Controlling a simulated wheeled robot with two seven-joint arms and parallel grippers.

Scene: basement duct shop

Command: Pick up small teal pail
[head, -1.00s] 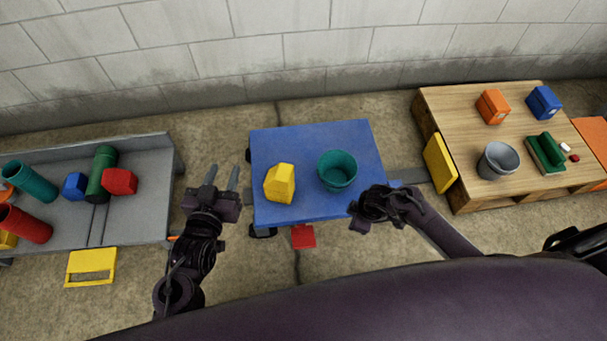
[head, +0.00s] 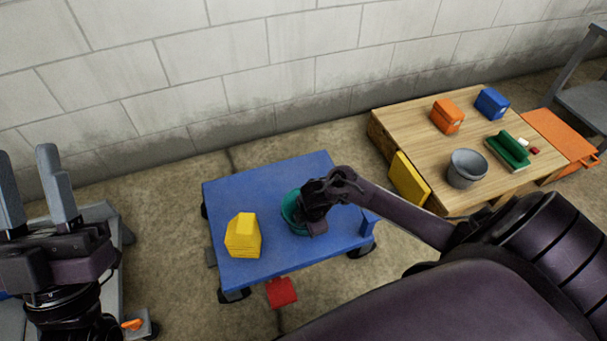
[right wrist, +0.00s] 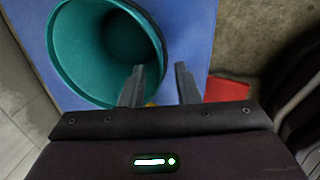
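The teal pail (head: 291,212) stands on the blue cart top (head: 240,189), its right part hidden by my right gripper. In the right wrist view the open pail (right wrist: 95,45) fills the upper left. My right gripper (right wrist: 160,68) is open there, with one fingertip over the pail's opening and the other outside its rim. Whether the fingers reach below the rim I cannot tell. The right gripper also shows above the pail in the head view (head: 306,222). My left gripper (head: 31,170) is open and empty at the far left, away from the cart.
A yellow block (head: 243,236) sits on the cart left of the pail. A wooden platform (head: 400,120) at right holds a grey bucket (head: 467,168), an orange box (head: 447,116), a blue box (head: 492,103) and a green item (head: 508,150). A block wall stands behind.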

